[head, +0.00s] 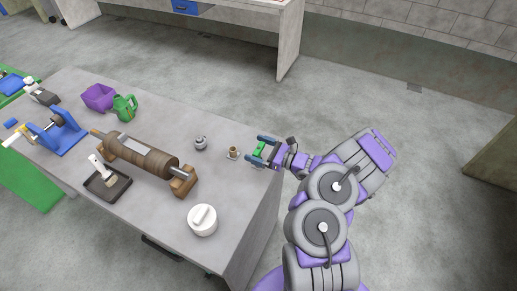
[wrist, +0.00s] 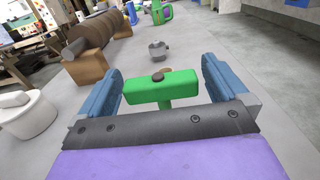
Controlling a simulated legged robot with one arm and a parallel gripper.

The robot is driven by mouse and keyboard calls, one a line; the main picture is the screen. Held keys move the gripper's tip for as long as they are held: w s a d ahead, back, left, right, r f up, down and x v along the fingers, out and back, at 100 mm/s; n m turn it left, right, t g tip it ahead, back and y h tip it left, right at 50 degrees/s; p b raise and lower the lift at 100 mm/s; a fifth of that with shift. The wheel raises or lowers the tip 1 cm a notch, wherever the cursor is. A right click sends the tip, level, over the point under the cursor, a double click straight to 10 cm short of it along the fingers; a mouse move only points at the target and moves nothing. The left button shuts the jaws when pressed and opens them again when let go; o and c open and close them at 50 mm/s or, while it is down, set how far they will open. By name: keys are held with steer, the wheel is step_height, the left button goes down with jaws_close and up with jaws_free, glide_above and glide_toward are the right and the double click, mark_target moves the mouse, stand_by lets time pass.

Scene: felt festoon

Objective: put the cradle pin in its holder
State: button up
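The cradle pin (wrist: 148,91) appears to be a green T-shaped piece with a dark knob on its crossbar and a short green stem. In the wrist view the pin hides most of this cup.
A grey knobbed piece (head: 200,143) stands left of the cup. A brown roller (head: 141,155) rests on wooden blocks farther left. A white round container (head: 202,220) is near the front edge. A green can (head: 125,107) and purple bin (head: 98,97) stand at the back.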

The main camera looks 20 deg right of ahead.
steer(key=p+v, duration=0.3)
steer(key=v, duration=1.4)
steer(key=shift+d, duration=0.2)
steer(key=shift+s+r, duration=0.1)
